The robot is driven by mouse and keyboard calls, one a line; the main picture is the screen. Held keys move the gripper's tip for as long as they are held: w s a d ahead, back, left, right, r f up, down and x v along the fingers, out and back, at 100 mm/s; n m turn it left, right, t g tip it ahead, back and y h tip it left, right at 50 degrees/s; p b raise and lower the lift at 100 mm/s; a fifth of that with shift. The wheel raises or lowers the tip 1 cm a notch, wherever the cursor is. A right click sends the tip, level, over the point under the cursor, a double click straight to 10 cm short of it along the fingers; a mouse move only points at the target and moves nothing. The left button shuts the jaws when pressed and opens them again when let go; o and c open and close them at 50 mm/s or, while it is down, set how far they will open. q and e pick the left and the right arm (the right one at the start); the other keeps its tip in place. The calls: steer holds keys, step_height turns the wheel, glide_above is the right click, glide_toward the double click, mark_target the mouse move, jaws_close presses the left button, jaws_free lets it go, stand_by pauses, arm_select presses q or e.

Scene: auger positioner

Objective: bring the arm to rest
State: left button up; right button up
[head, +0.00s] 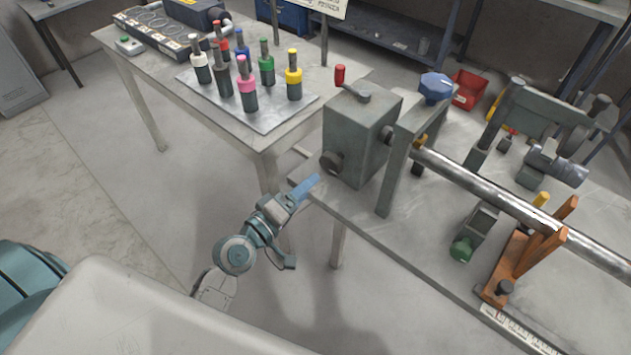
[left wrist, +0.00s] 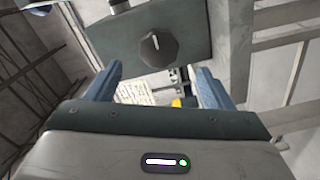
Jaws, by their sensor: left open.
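My left arm reaches in from the lower left in the head view. Its gripper (head: 304,188) has blue fingers close to the left side of the grey-green gearbox (head: 358,135), near the table edge. In the left wrist view the two blue fingers of this gripper (left wrist: 158,85) stand apart with nothing between them. I cannot tell whether the fingers touch the box. My right gripper does not show.
A long metal shaft (head: 500,192) runs right from the gearbox along the workbench (head: 390,236). An orange stand (head: 525,255) is beside it. A second table (head: 190,100) carries a plate of coloured-cap tools (head: 246,88). Open floor (head: 195,185) lies left of my arm.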

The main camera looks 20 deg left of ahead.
arm_select(q)
steer(key=shift+s+a, duration=0.1)
steer(key=shift+s, duration=0.3)
steer(key=shift+f, duration=0.1)
